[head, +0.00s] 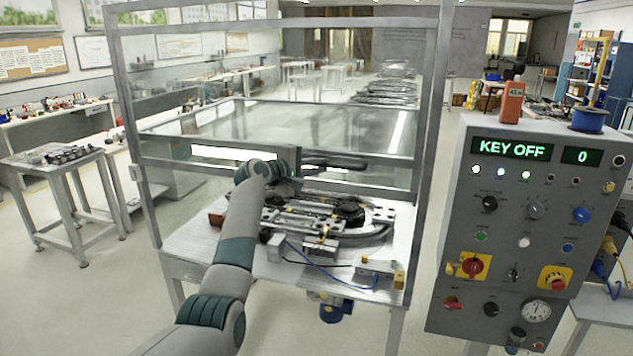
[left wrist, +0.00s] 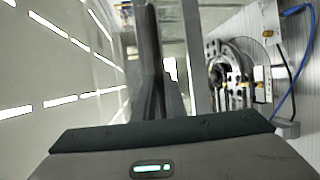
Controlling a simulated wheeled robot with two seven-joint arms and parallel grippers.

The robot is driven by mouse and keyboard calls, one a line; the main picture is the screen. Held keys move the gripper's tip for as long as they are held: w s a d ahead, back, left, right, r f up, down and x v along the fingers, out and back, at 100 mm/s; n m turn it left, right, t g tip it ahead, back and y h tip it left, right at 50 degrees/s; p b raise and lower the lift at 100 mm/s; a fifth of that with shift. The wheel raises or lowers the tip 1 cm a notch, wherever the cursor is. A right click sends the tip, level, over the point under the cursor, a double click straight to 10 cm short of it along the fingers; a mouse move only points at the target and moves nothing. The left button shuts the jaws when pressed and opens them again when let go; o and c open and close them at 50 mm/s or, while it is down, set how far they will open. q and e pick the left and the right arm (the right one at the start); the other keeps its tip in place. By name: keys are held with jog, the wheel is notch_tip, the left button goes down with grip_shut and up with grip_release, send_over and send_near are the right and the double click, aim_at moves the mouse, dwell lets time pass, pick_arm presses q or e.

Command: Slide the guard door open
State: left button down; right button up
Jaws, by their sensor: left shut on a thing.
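The guard door (head: 365,130) is a clear panel in a metal frame on the front of the enclosure, in the head view. Through it and below its lower edge the ring track fixture (head: 325,215) shows on the metal bench. My left gripper (head: 335,162) is at the lower middle of the door, its dark fingers level and pointing right. It is shut on the door, apparently at its handle, but the fingers and wrist hide the gripped part. In the left wrist view the dark fingers (left wrist: 150,60) lie beside a metal bar. My right gripper is not in view.
A grey control panel (head: 530,220) stands close on the right, reading "KEY OFF" and "0".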

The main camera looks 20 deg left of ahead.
pick_arm(q)
jog(key=shift+r, duration=0.75)
jog(key=c, duration=1.8)
grip_release()
jog(key=shift+f, duration=0.1)
jog(key=b+v, duration=0.6)
jog(key=v, duration=1.1)
jog(key=shift+s+a, duration=0.15)
